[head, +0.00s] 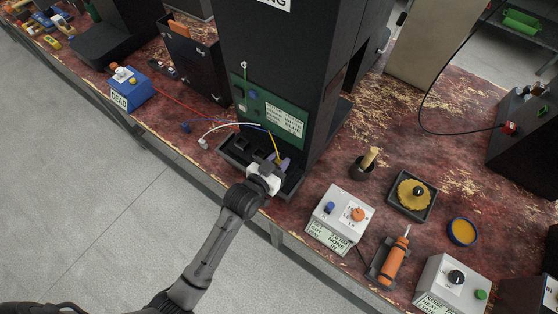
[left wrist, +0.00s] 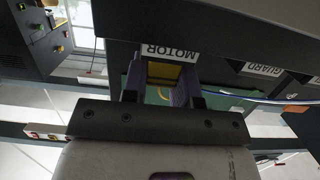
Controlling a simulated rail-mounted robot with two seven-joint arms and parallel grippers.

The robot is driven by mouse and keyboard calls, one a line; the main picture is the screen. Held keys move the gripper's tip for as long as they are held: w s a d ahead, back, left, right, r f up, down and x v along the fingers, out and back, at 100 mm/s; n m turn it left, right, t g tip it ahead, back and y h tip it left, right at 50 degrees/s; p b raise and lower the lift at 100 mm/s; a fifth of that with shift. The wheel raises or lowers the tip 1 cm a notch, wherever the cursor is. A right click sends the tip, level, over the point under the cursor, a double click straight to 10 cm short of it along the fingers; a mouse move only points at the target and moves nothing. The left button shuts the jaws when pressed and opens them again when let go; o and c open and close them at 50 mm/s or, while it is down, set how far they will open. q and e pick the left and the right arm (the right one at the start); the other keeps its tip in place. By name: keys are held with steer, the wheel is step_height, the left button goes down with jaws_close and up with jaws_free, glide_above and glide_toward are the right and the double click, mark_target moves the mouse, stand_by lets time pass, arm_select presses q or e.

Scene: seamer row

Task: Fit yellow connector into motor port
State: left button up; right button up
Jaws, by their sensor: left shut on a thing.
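My left gripper (head: 276,163) is at the foot of the tall dark machine (head: 265,50), over the front edge of the bench. In the left wrist view its purple-faced fingers (left wrist: 163,88) are shut on the yellow connector (left wrist: 163,71). A yellow wire (head: 274,142) runs from the green board (head: 270,112) down to the gripper. The MOTOR label (left wrist: 170,51) is just above the connector. The motor port's opening is hidden, so I cannot tell whether the connector touches or enters it. My right gripper is not in view.
A GUARD label (left wrist: 265,69) is right of MOTOR. A blue box marked DEAD (head: 140,92) stands further left. A grey control box (head: 340,212) stands right.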

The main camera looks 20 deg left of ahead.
arm_select(q)
steer(key=shift+f, duration=0.1)
steer(key=o, duration=0.9)
steer(key=shift+r, duration=0.2)
steer(key=p+v, duration=0.2)
steer(key=v, duration=1)
